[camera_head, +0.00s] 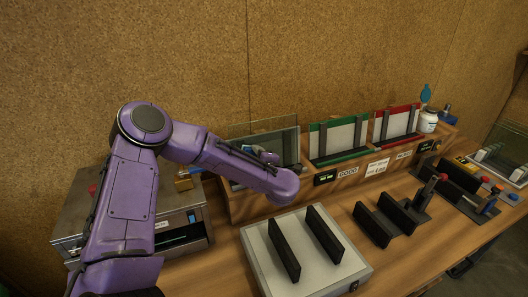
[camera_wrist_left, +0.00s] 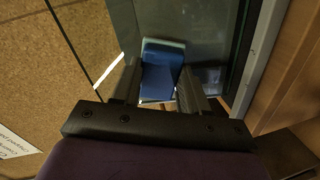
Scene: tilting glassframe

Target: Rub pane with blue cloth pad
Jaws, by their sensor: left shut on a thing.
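The blue cloth pad (camera_wrist_left: 160,68) is between the fingers of my left gripper (camera_wrist_left: 160,85) in the left wrist view. The glass pane (camera_wrist_left: 208,25) is right beside and beyond the pad; I cannot tell whether they touch. In the head view the clear pane (camera_head: 284,139) stands upright at the left end of the wooden rack. My left gripper (camera_head: 262,154) is in front of it, mostly hidden by my purple wrist. My right gripper is not in view.
Green-framed (camera_head: 338,137) and red-framed (camera_head: 396,124) panes stand further right in the rack (camera_head: 325,193). A grey fixture (camera_head: 262,252) with two black bars sits in front. A metal box (camera_head: 75,215) is at left; a white bottle (camera_head: 428,120) stands at right.

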